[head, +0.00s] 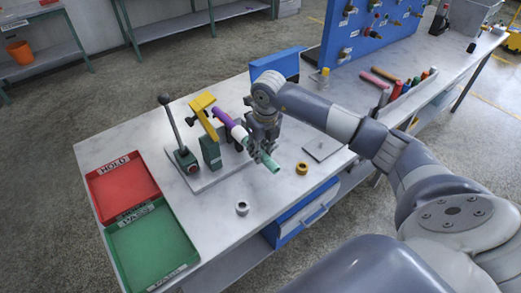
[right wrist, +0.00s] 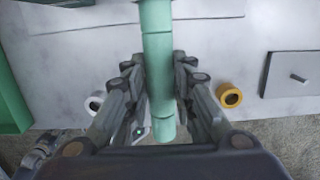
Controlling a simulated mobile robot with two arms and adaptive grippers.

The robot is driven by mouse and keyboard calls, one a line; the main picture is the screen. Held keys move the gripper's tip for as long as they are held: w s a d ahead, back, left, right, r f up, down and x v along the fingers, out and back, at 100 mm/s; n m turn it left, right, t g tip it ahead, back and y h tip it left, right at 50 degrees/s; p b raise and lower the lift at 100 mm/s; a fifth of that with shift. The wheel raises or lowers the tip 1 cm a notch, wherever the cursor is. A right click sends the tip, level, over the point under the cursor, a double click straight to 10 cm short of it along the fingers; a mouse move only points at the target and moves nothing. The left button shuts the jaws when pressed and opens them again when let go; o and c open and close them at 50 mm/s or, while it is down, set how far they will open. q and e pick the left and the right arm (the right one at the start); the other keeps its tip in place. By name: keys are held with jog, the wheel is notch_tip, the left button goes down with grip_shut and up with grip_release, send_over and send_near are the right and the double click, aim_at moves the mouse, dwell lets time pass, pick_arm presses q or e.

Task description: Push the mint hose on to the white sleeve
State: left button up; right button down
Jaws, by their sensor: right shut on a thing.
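The mint hose (head: 272,165) sits in my right gripper (head: 258,150), which is shut on it. In the right wrist view the mint hose (right wrist: 158,70) runs straight between the two fingers of the right gripper (right wrist: 160,90), with a short free end below them. The white sleeve (head: 239,133) is in line with the hose, between it and a purple tube (head: 222,117) at the bench fixture. The gripper partly hides where hose and sleeve come together, so I cannot tell how far the hose is on. My left gripper is not in view.
The fixture has a yellow clamp (head: 203,103) and a black-knobbed lever (head: 172,122). A white ring (head: 242,208) and a yellow ring (head: 302,168) lie on the bench. Red (head: 122,212) and green (head: 190,262) trays are at left; a blue pegboard (head: 350,50) stands behind.

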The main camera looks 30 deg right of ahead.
jog(key=shift+w+a+b, duration=0.1)
jog(key=shift+w+b, duration=0.35)
jog(key=shift+w, duration=0.25)
dwell(0.5)
jog(key=shift+w+r, duration=0.1)
jog(key=shift+r, duration=0.05)
jog(key=c, duration=1.3)
grip_release()
jog(key=shift+w, duration=0.1)
jog(key=r, duration=0.4)
jog(key=s+r, duration=0.1)
jog(key=r, duration=0.6)
jog(key=shift+s+r, duration=0.25)
jog(key=shift+r, duration=0.1)
